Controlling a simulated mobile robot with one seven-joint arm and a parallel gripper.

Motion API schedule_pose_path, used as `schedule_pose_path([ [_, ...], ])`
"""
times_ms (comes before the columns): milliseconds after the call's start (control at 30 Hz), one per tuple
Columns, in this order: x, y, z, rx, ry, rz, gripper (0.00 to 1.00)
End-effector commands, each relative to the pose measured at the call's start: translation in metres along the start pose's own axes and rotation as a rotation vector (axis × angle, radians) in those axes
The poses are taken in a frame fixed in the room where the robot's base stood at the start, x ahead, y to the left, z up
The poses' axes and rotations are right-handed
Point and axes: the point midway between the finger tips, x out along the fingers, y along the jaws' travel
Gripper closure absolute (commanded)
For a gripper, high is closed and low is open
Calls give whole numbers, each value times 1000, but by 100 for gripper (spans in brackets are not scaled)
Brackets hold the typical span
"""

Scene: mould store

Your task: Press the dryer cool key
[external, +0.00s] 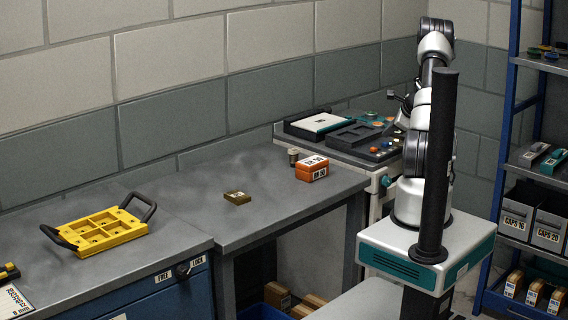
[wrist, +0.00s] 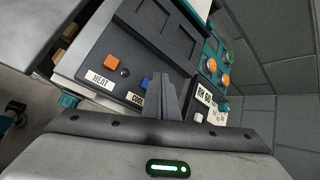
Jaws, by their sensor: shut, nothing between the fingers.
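The dryer panel (wrist: 122,76) fills the middle of the wrist view. The blue cool key (wrist: 146,82) stands above its COOL label (wrist: 137,99). An orange key (wrist: 112,62) sits farther left, by the HEAT label (wrist: 100,79). My gripper (wrist: 167,82) is shut and empty, its fingers just right of the blue key in the picture. I cannot tell whether they touch it. In the external view the dryer (external: 345,133) is at the back right, my arm beside it; its keys are small there.
An RH 50 display (wrist: 204,96) and several round buttons (wrist: 211,65) lie to the right in the wrist view. An orange box (external: 312,171) stands on the grey bench left of the dryer. A yellow tray (external: 92,233) and a small brass block (external: 237,198) are farther left.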

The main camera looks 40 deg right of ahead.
Motion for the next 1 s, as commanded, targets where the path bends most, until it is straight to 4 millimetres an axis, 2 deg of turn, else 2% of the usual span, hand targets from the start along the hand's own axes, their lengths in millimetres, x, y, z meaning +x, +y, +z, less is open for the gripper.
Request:
schedule_pose_path([
  [333,-3,-2,2,0,0,0,100],
  [833,-38,-27,28,-1,-1,0,100],
  [1000,-42,-31,31,0,-1,1,100],
])
